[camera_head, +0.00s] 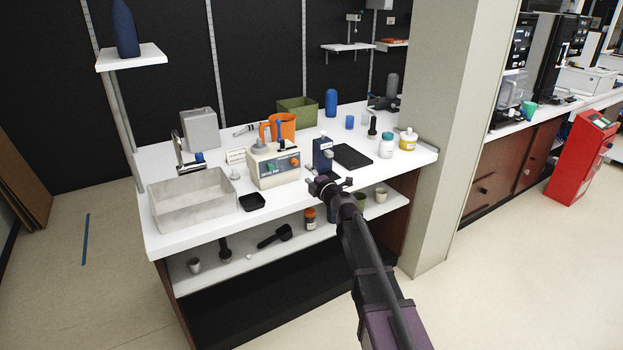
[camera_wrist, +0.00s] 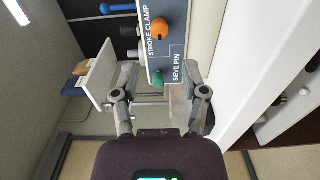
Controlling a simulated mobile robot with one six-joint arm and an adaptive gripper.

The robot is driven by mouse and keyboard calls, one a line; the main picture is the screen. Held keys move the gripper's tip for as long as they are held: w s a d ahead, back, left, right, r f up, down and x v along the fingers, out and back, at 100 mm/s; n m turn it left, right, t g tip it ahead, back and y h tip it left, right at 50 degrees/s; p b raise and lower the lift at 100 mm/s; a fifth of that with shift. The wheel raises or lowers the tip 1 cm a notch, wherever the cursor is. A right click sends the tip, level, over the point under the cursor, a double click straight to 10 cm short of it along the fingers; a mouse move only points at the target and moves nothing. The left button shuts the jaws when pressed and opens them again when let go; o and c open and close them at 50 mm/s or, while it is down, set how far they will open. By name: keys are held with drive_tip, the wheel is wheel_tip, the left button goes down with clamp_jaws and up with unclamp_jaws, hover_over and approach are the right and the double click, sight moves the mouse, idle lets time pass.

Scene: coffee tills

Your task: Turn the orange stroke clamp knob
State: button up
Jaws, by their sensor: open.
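The orange stroke clamp knob (camera_wrist: 160,28) is on a dark panel marked STROKE CLAMP, near the top of the wrist view. It also shows small on the front of the beige machine (camera_head: 259,178) in the head view. A green knob (camera_wrist: 157,76) sits lower on the panel, beside the words SIEVE PIN. My gripper (camera_wrist: 160,72) is open and empty, its two fingers spread on either side of the panel's lower part in the picture. The green knob appears between the fingers, the orange knob beyond them. In the head view my gripper (camera_head: 322,182) is at the counter's front edge, right of the machine.
A dark blue box (camera_head: 322,154) stands just right of the machine, behind my gripper. An orange jug (camera_head: 284,126) stands behind it. A black tray (camera_head: 252,202) and a sink (camera_head: 190,202) are to the left. A black mat (camera_head: 352,157) lies to the right.

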sight(296, 163)
drive_tip(key=shift+w, duration=0.1)
drive_tip(key=shift+x, duration=4.35)
drive_tip(key=c, duration=0.6)
drive_tip(key=shift+c, duration=0.2)
